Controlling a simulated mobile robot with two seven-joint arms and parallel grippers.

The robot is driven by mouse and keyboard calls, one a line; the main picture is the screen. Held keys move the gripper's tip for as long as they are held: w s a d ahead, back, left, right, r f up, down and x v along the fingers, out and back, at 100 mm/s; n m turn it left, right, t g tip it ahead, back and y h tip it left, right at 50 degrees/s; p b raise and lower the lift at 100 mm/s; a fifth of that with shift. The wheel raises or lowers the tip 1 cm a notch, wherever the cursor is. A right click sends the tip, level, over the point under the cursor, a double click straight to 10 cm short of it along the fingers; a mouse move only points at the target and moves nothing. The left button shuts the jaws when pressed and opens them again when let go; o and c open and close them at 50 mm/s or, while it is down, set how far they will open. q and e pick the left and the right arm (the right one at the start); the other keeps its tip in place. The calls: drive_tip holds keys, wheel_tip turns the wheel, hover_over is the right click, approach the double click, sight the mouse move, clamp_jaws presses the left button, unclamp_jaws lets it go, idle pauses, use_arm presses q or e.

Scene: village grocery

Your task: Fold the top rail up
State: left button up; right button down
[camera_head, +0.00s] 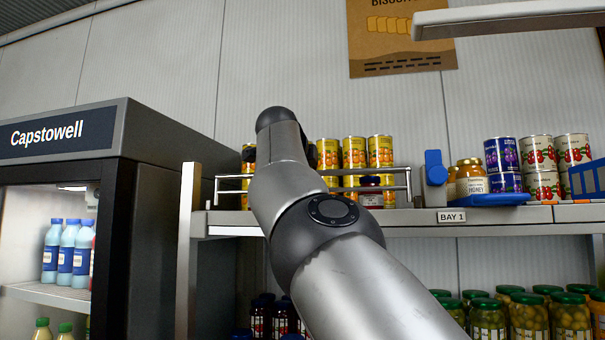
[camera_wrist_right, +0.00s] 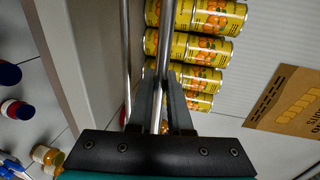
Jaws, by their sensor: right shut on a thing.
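The top rail (camera_head: 398,169) is a thin metal bar across the front of a row of yellow cans on the shelf; a lower bar (camera_head: 398,188) runs parallel below it. In the wrist view the top rail (camera_wrist_right: 164,45) runs between the fingers of my right gripper (camera_wrist_right: 165,85), which is shut on it. The lower bar (camera_wrist_right: 126,50) passes beside the fingers, apart from them. In the head view my right arm hides the gripper and the middle of the rail. My left gripper is not in view.
Yellow cans (camera_head: 354,152) stand stacked close behind the rail. To the right are a blue clip-like holder (camera_head: 435,170), a honey jar (camera_head: 472,178) and more cans (camera_head: 541,170). Green-lidded jars (camera_head: 528,315) fill the shelf below. A Capstowell fridge (camera_head: 62,135) stands left.

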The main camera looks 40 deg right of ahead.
drive_tip(key=shift+r, duration=0.1)
idle(0.4)
drive_tip(key=c, duration=0.9)
unclamp_jaws()
drive_tip(key=shift+d, duration=0.1)
drive_tip(key=shift+o, duration=0.2)
drive_tip(key=shift+s+a, duration=0.1)
drive_tip(key=shift+a, duration=0.1)
drive_tip(key=b+v, duration=0.6)
drive_tip(key=v, duration=0.8)
drive_tip(key=shift+s+a+r+b, duration=0.2)
drive_tip(key=shift+s+a+b, duration=0.1)
drive_tip(key=shift+b, duration=0.1)
